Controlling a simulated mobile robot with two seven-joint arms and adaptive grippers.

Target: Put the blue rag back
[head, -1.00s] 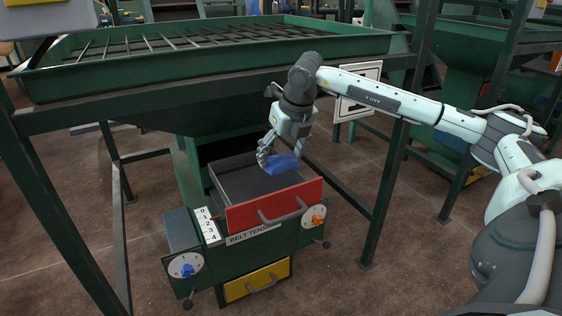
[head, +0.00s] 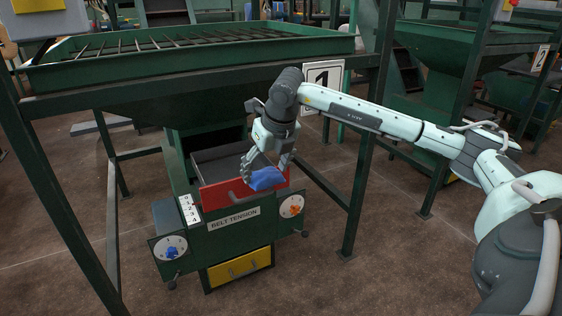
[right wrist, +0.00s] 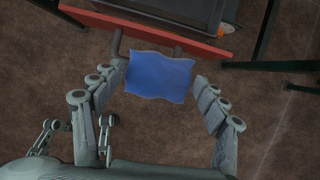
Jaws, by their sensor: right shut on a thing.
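The blue rag (head: 264,180) is in the fingers of my right gripper (head: 264,168), just in front of the red drawer front (head: 222,194). In the right wrist view the rag (right wrist: 160,77) spans the space between the two fingertips, over the drawer handle (right wrist: 118,42). Whether rag or fingers touch the handle I cannot tell. The drawer (head: 217,158) is partly open; its dark inside shows behind the red front. My left gripper is not in view.
A green panel with a BELT TENSION label (head: 234,219), an orange knob (head: 293,209) and a blue knob (head: 172,252) lies below the red drawer. A shut yellow drawer (head: 238,268) is underneath. A green frame post (head: 364,180) stands right of my gripper. A green hopper is above.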

